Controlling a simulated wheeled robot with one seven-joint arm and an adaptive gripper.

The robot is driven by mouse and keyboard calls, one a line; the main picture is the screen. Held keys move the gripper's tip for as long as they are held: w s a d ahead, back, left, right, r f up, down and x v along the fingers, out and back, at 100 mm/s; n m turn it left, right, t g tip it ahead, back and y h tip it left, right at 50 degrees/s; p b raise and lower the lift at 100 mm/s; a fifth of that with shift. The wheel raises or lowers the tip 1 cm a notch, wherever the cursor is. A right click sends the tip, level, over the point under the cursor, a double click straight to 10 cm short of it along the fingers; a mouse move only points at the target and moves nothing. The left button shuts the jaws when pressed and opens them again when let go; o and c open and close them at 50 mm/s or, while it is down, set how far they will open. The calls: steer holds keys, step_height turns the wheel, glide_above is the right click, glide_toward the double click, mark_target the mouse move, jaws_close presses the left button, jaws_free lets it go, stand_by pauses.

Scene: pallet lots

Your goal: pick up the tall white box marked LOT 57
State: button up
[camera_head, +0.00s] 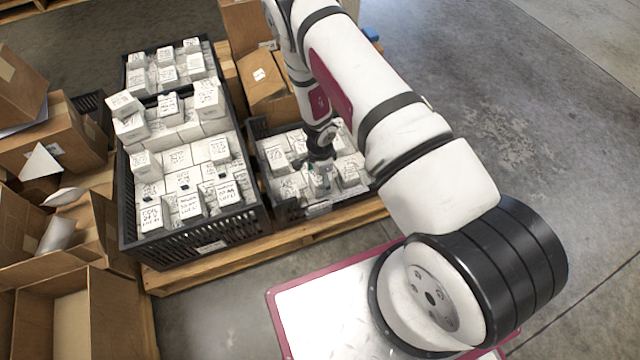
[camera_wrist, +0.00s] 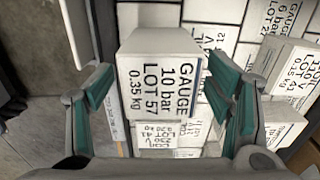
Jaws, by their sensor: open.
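The white box marked GAUGE 10 bar LOT 57 0.35 kg (camera_wrist: 158,85) stands in the middle of the wrist view, higher than the boxes around it. My gripper (camera_wrist: 165,88) is open, with one teal-padded finger on each side of this box. Gaps show between the pads and the box, and nothing is held. In the head view my gripper (camera_head: 320,172) points down into the smaller black crate (camera_head: 318,209). I cannot pick out the LOT 57 label there.
Other white labelled boxes crowd around, including a LOT 21 box (camera_wrist: 275,22) and one marked LOT 41 (camera_wrist: 168,135). A larger black crate (camera_head: 200,245) of white boxes stands at left on the wooden pallet (camera_head: 160,283). Open cardboard boxes (camera_head: 75,310) lie further left.

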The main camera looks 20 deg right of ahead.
steer(key=c, duration=1.6)
steer(key=shift+o, duration=0.2)
steer(key=shift+r, duration=0.15)
